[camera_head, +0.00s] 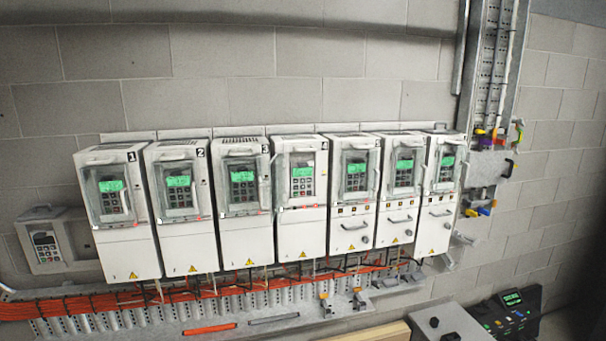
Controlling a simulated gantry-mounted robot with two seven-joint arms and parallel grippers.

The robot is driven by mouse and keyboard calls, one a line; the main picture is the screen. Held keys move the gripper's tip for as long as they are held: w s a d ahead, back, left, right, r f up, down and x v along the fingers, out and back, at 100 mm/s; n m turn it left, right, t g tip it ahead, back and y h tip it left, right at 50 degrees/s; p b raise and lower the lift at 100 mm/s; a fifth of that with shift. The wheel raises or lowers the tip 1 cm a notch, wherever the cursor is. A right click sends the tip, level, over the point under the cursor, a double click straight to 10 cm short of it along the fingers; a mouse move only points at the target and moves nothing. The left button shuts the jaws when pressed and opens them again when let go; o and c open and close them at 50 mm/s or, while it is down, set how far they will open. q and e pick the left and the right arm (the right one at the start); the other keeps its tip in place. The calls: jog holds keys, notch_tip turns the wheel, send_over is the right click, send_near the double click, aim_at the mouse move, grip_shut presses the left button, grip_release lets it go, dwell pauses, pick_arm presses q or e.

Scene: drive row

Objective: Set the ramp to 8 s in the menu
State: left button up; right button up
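A row of several white drives hangs on the wall, numbered 1 (125,240), 2 (187,240), 3 (246,240), 4 (300,232) and upward. The display (302,172) text is too small to read, so the menu and ramp value cannot be told. Neither of my grippers shows in this view.
Orange cables (200,290) run below the drives over a slotted metal tray (170,312). A separate keypad unit (46,243) hangs at the left. A grey box (448,322) and a black device with a green screen (510,300) stand at lower right. The space before the drives looks clear.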

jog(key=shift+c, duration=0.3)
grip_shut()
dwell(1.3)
